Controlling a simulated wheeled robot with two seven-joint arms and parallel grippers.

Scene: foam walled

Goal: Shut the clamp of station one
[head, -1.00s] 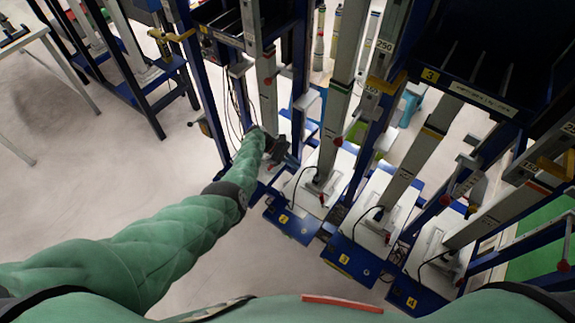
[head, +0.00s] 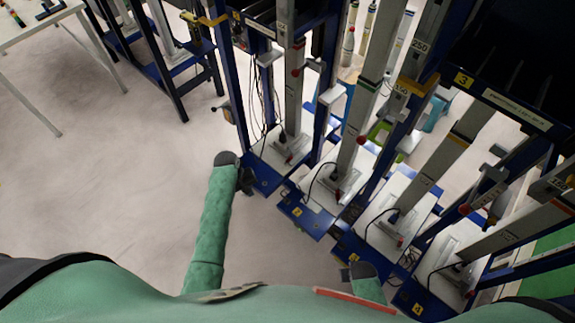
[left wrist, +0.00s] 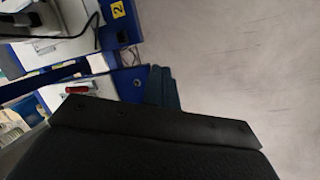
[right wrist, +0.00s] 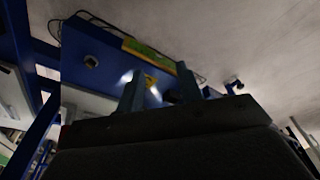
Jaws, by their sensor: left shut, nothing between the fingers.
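Station one is the leftmost station, with a white plate (head: 270,153) on a blue base. Its clamp (head: 289,158) shows as a small red-tipped handle near the foot of the grey column. In the left wrist view the red handle (left wrist: 76,90) lies over the white plate; I cannot tell whether the clamp is open or shut. My left gripper (head: 247,183) is shut and empty, just in front of station one's blue base, apart from the clamp. Its shut fingers (left wrist: 163,88) show in the left wrist view. My right gripper (right wrist: 160,90) is open and empty near a blue base further right.
Station two (head: 306,212) stands right of station one, with stations three (head: 352,250) and four (head: 420,300) beyond it. Columns and black cables rise between them. Open floor (head: 120,190) lies to the left. A white table (head: 60,70) stands at upper left.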

